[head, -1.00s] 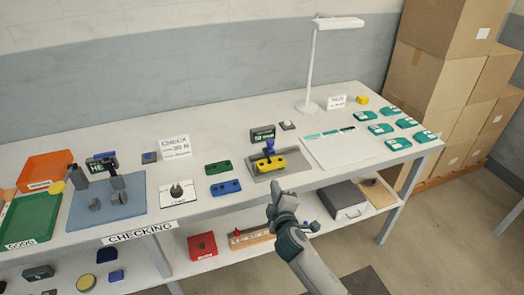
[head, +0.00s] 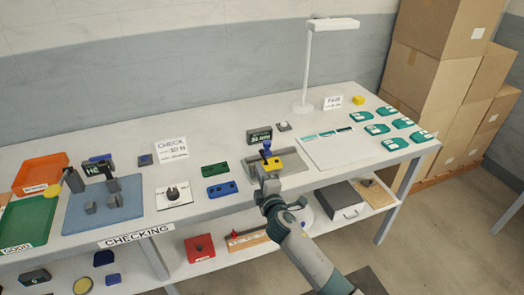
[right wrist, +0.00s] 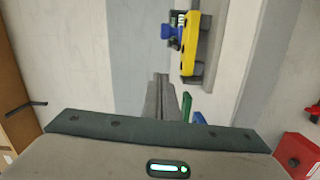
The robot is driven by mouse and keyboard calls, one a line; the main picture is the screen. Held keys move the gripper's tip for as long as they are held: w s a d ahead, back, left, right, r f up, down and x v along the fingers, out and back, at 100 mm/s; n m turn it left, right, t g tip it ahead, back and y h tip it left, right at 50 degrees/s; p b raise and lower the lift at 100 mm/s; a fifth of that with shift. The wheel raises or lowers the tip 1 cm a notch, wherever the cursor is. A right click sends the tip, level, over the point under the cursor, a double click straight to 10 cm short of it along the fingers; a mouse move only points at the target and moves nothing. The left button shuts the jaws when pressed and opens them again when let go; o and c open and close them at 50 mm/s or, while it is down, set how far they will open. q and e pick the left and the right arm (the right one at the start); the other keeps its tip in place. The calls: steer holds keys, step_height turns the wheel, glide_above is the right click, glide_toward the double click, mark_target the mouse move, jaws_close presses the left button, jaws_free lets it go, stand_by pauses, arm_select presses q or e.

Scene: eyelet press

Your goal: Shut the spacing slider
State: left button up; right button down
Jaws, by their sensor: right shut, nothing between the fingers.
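A yellow block (head: 290,163) with a blue upright part (head: 267,149) sits on a grey plate (head: 250,161) near the bench's front edge. I cannot tell which part is the spacing slider. My right gripper (head: 266,178) is shut and empty, in front of the yellow block in the head view and hiding part of it. In the right wrist view the closed fingers (right wrist: 161,88) are apart from the yellow block (right wrist: 189,45) and its blue part (right wrist: 167,32) in the picture. My left gripper is not in view.
A small dark display (head: 259,135) stands behind the plate. Green (head: 214,170) and blue (head: 222,189) blocks lie to its left, a white sheet (head: 327,150) to its right. The lower shelf holds a red box (head: 199,248) and a grey case (head: 327,200).

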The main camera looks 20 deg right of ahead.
mark_target(262, 155)
steer(key=shift+w, duration=0.65)
steer(key=w, duration=0.8)
steer(key=shift+w+d+f, duration=0.15)
steer(key=shift+w+d, duration=0.1)
steer(key=d, duration=0.3)
steer(key=shift+w+f+p, duration=0.1)
steer(key=shift+w+p, duration=0.15)
steer(key=shift+p, duration=0.15)
steer(key=shift+d+f, duration=0.1)
steer(key=shift+d, duration=0.35)
steer(key=d+b, duration=0.1)
steer(key=d, duration=0.9)
steer(key=shift+w+d, duration=0.1)
steer(key=shift+w, duration=0.1)
steer(key=shift+d, duration=0.15)
